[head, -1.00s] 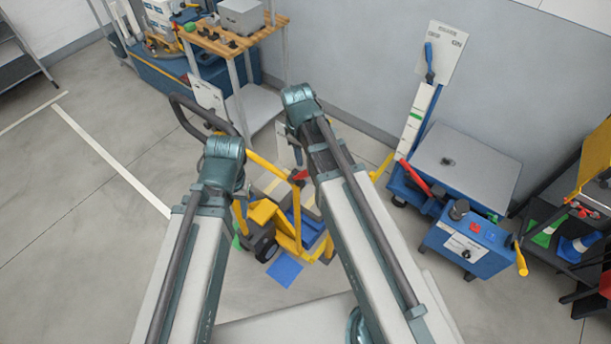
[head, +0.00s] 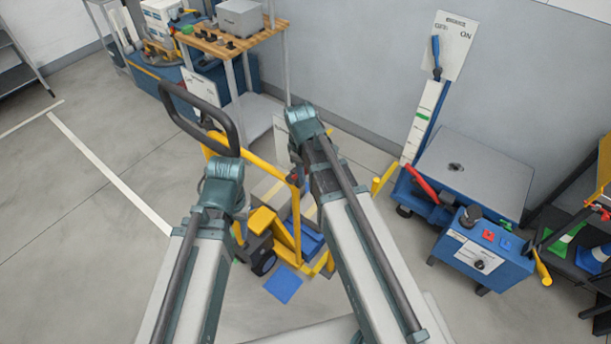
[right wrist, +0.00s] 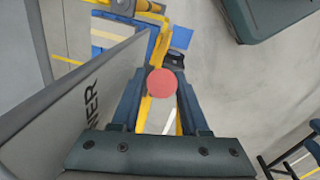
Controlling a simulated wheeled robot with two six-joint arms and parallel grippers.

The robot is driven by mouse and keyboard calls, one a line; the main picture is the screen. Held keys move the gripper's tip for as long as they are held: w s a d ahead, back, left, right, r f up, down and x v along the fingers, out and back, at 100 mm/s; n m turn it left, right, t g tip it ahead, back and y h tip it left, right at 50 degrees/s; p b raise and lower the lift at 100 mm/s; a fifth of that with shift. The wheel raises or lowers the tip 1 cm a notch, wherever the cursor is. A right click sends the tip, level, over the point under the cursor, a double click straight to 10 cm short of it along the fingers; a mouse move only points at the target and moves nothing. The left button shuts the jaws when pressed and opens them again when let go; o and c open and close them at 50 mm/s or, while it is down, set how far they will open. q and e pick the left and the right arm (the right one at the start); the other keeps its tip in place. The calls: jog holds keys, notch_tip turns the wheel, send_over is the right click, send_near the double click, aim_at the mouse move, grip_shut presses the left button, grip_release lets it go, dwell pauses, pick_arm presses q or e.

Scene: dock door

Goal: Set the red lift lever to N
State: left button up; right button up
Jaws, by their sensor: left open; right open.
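A round red knob (right wrist: 162,83) shows in the right wrist view, in line with the space between the fingers of my right gripper (right wrist: 161,92). The gripper is open, and I cannot tell whether the fingers touch the knob. A grey panel (right wrist: 85,100) with partly cut-off lettering stands just left of the fingers. A small red spot (head: 294,178) shows on the yellow pallet truck (head: 265,220) beside my right arm in the head view. The lever's shaft and its setting are hidden. My arms hide both grippers in the head view.
The pallet truck's black loop handle (head: 200,115) rises beside my left arm. A blue lift table (head: 470,175) with another red lever (head: 422,185) stands at right, with a blue control box (head: 480,255) in front. A wooden-topped bench (head: 235,40) stands behind. The floor at left is clear.

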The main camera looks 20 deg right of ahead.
grip_shut()
dwell(1.4)
